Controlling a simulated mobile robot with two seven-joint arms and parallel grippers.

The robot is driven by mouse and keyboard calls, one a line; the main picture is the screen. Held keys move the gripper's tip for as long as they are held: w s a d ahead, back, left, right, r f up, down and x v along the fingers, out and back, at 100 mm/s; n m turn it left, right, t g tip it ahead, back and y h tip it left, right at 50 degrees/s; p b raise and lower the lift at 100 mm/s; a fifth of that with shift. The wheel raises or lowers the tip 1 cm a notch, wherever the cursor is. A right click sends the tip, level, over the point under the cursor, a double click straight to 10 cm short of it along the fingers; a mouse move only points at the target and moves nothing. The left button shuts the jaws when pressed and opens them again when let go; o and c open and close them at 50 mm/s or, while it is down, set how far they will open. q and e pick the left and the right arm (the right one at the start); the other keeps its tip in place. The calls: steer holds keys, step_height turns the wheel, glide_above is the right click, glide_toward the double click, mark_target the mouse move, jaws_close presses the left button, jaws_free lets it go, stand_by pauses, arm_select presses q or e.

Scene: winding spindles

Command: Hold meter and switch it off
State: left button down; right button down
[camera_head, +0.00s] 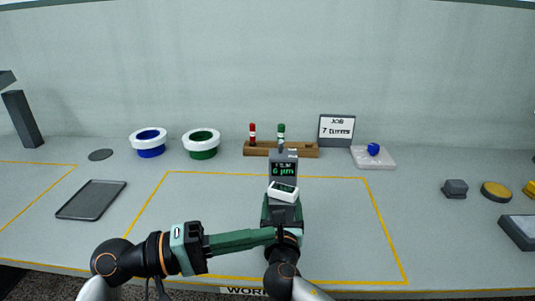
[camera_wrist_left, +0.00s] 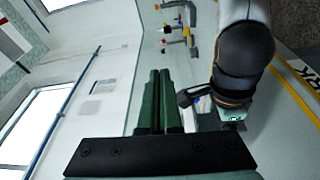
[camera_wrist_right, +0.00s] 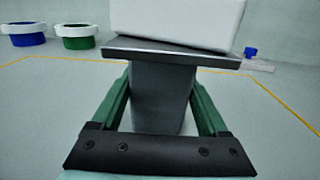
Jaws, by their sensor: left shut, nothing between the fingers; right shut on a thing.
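A grey device (camera_head: 284,168) with a dark screen reading "6 µm" in green stands at the middle of the table. In front of it is a small white box with a dark display (camera_head: 284,190), on a grey block. In the right wrist view the white box (camera_wrist_right: 178,22) rests on a dark plate above a grey block (camera_wrist_right: 160,98). My right gripper (camera_wrist_right: 163,95) is shut on this grey block, one finger on each side. My left gripper (camera_head: 272,236) is shut and empty, its fingertips beside my right wrist. Its fingers show together in the left wrist view (camera_wrist_left: 157,75). I cannot make out a switch.
A blue ring bowl (camera_head: 150,143), a green ring bowl (camera_head: 202,145), a wooden rack (camera_head: 300,150) with red and green spindles, and a job sign (camera_head: 336,129) stand at the back. A dark tray (camera_head: 91,200) lies left. The yellow-outlined area is mostly clear.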

mark_target(279, 145)
steer(key=shift+f, duration=0.35)
arm_select(q)
steer(key=w+a+n+t+y, duration=0.1)
steer(key=w+a+t, duration=0.7)
steer(key=a+t, duration=0.1)
steer(key=shift+w+f+n+t+y, duration=0.3)
steer(key=shift+w+n+t, duration=0.1)
steer(key=shift+t, duration=0.1)
steer(key=shift+r, duration=0.1)
steer(key=x, duration=1.4)
steer(key=shift+s, duration=0.1)
